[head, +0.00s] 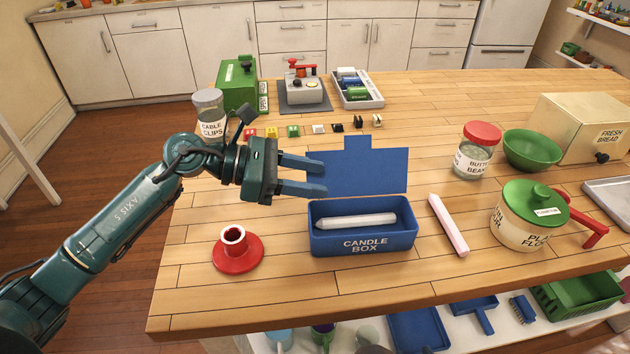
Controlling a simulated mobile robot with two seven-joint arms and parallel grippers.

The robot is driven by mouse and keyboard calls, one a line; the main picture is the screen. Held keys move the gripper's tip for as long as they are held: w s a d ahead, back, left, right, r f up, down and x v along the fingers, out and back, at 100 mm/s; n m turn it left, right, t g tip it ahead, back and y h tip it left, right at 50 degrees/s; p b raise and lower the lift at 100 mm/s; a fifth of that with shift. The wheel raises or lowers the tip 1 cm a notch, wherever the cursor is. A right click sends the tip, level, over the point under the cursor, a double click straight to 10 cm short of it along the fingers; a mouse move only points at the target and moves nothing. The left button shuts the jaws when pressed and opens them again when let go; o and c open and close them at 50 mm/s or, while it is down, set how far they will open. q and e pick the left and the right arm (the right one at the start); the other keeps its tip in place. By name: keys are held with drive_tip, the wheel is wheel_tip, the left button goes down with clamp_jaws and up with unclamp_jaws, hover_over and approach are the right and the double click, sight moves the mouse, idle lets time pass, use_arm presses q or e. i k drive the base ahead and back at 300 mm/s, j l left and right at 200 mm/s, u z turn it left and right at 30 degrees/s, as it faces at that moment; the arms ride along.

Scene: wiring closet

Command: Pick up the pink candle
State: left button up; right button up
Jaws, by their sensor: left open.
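The pink candle (448,225) lies on the wooden table, just right of the blue candle box. The candle box (362,243) has its lid open at the back, and a white candle (356,221) lies inside it. A red candle holder (237,250) stands empty to the left of the box. My left gripper (324,177) is open and empty, pointing right above the box's back left side, well left of the pink candle. My right gripper is not in view.
A flour pot (527,215) with a green lid stands right of the pink candle. A jar with a red lid (477,155), a green bowl (532,150) and a bread box (585,128) are behind. The table in front of the pink candle is clear.

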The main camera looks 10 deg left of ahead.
sight(459, 243)
drive_tip(key=k+j, duration=0.1)
drive_tip(key=j, duration=0.85)
drive_tip(key=k+j, duration=0.15)
drive_tip(key=j, duration=0.35)
